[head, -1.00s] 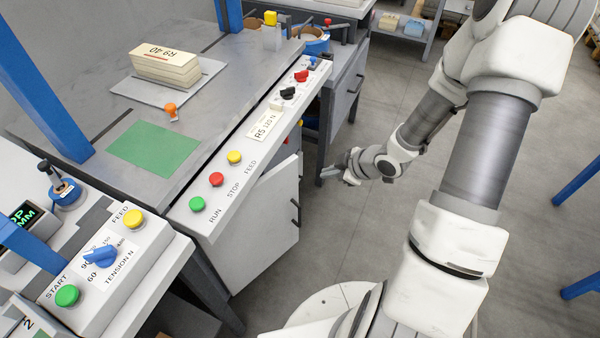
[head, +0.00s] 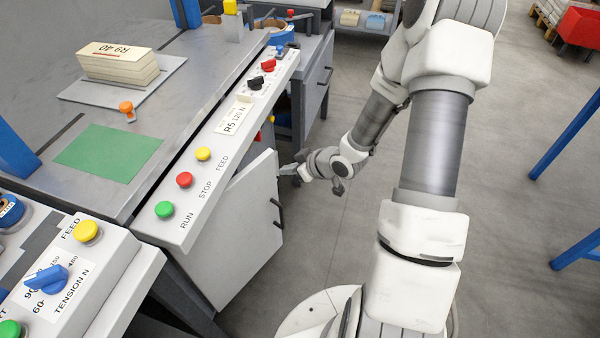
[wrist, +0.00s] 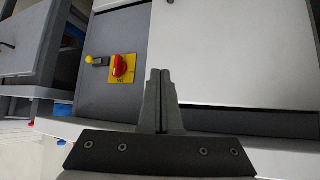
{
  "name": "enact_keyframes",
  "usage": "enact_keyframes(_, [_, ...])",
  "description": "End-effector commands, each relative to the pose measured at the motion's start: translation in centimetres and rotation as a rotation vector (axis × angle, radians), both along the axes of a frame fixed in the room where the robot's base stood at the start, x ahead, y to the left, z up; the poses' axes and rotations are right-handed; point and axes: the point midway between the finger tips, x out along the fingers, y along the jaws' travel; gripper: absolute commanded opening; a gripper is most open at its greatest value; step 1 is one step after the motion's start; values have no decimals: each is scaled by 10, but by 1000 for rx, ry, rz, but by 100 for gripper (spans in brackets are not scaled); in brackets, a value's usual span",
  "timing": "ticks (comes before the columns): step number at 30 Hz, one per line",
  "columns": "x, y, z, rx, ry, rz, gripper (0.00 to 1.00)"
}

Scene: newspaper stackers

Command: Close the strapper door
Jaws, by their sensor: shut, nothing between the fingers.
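The strapper door (head: 235,235) is a white panel with a black bar handle (head: 278,212), under the button console. It stands partly open, its far, handle-side edge swung out from the cabinet. My gripper (head: 286,170) is beside that far edge; whether it touches the door is unclear. In the wrist view my gripper (wrist: 160,75) shows its two dark fingers pressed together with nothing between them. Behind them are a large white panel (wrist: 235,50) and a red and yellow rotary switch (wrist: 122,66) on the grey cabinet face.
The console (head: 215,150) overhangs the door. The table above holds a newspaper stack (head: 118,65), a green sheet (head: 108,152) and an orange-handled stamp (head: 127,110). A grey cabinet (head: 318,70) stands beyond my gripper. Floor to the right is open, with a blue frame (head: 570,130) farther right.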

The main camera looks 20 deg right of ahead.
Motion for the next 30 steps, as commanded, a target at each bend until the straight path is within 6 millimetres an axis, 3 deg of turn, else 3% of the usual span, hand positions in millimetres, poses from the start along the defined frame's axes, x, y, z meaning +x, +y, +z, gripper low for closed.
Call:
enact_keyframes(7, [27, 17, 2, -1, -3, 1, 0])
enact_keyframes(21, [32, 20, 3, -1, -2, 1, 0])
enact_keyframes(30, [69, 41, 3, -1, -2, 3, 0])
